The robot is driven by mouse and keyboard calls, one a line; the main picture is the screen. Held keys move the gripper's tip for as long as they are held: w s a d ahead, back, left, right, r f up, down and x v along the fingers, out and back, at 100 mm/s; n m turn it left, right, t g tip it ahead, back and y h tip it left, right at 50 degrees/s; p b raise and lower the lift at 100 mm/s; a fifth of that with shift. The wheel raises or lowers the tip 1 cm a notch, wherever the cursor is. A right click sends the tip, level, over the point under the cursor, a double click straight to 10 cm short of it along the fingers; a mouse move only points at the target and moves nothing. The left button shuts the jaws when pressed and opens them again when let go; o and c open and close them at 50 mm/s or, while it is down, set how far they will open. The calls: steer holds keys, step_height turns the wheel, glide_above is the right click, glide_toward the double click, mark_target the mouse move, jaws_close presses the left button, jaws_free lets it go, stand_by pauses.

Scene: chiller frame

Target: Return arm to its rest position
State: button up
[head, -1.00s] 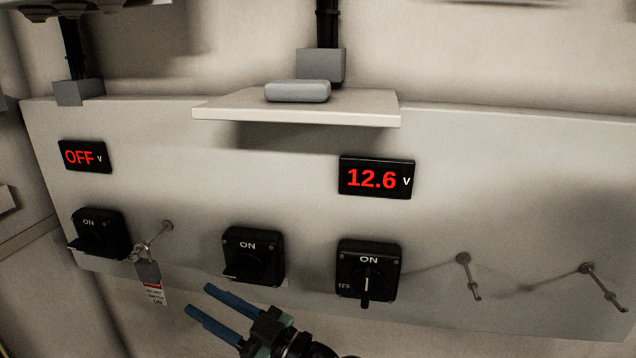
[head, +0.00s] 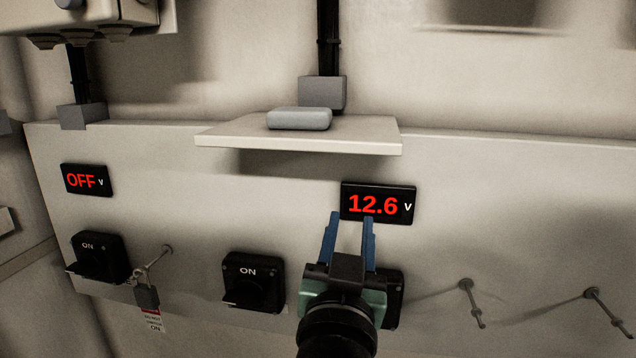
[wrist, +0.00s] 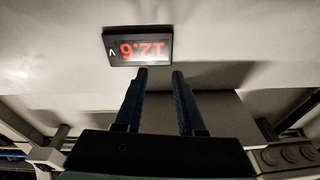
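My gripper (head: 349,238) is in front of the panel in the head view, its blue fingers pointing up, just below the right display (head: 377,203). The fingers are apart with nothing between them. My gripper and wrist hide most of the right rotary switch (head: 396,300); only its right edge shows. In the wrist view the two fingers (wrist: 159,75) are spread, and the display reading 12.6 V (wrist: 138,46) appears upside down beyond their tips.
A shelf (head: 230,138) with a grey rounded block (head: 299,118) juts out above the display. The left display (head: 86,180) reads OFF. The left switch (head: 98,258) has a padlock (head: 147,296) and tag beside it. The middle switch (head: 253,282) and two pegs (head: 470,302) (head: 607,312) also line the panel.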

steer(key=s+a+f+n+g+y, duration=0.2)
steer(key=s+a+n+y, duration=0.1)
steer(key=s+a, duration=0.1)
steer(key=s+r+t, duration=0.4)
steer(key=s+r, duration=0.2)
steer(key=r, duration=0.6)
steer(key=s+r+t, duration=0.5)
steer(key=s+r, duration=0.1)
steer(key=r, duration=0.6)
steer(key=shift+s+t, duration=0.25)
steer(key=shift+t, duration=0.05)
